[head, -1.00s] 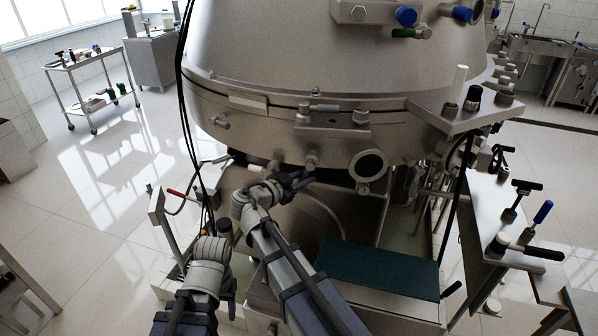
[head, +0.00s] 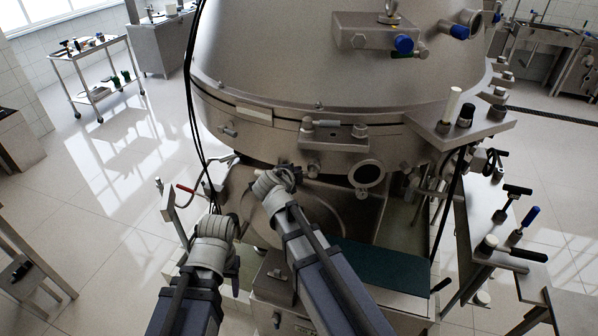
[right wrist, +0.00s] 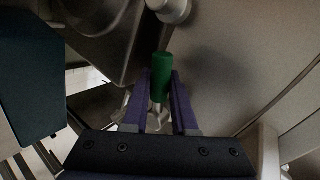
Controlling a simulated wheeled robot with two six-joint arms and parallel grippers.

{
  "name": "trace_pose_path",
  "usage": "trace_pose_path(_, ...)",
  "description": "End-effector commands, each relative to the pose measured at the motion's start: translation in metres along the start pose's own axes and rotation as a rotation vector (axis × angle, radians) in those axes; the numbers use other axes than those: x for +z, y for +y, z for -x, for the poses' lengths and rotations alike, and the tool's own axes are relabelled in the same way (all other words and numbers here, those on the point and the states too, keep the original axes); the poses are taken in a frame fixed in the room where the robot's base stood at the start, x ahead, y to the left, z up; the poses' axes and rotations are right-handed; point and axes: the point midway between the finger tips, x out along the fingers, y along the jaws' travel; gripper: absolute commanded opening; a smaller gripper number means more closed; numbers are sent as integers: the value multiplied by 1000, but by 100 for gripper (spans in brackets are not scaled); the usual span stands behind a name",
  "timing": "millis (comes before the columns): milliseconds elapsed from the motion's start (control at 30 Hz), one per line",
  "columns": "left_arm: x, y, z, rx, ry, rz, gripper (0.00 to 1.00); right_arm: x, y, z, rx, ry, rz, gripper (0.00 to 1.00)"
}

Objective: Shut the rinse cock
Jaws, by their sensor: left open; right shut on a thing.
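The rinse cock's green handle (right wrist: 161,72) stands between the purple fingers of my right gripper (right wrist: 162,88) in the right wrist view. The gripper is shut on it. A round metal fitting (right wrist: 170,10) is just beyond the handle. In the head view my right wrist sits against the lower side of the separator bowl frame and hides its fingers and the green handle. My left gripper (head: 232,266) is at the lower left of the head view, open and apart from the machine, partly hidden behind its own wrist.
The large steel separator housing (head: 330,75) fills the centre. Black cables (head: 190,110) hang near my left arm. A dark green mat (head: 385,268) lies below at right. A side table (head: 478,240) with handled tools stands on the right. Open floor lies to the left.

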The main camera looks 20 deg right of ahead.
Motion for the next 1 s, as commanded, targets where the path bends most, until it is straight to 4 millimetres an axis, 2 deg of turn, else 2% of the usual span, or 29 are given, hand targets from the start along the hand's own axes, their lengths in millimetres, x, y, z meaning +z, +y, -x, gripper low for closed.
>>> trace_pose_path(100, 0, -1, 8, 0, 0, 2, 56, -2, -4, 4, 3, -47, -72, 0)
trace_pose_path(400, 1, -2, 16, 1, 0, 4, 56, -2, -8, 7, 5, -126, -190, 0)
trace_pose_path(1000, 1, -2, 18, 1, 0, 4, 56, -2, -11, 8, 5, -154, -232, 0)
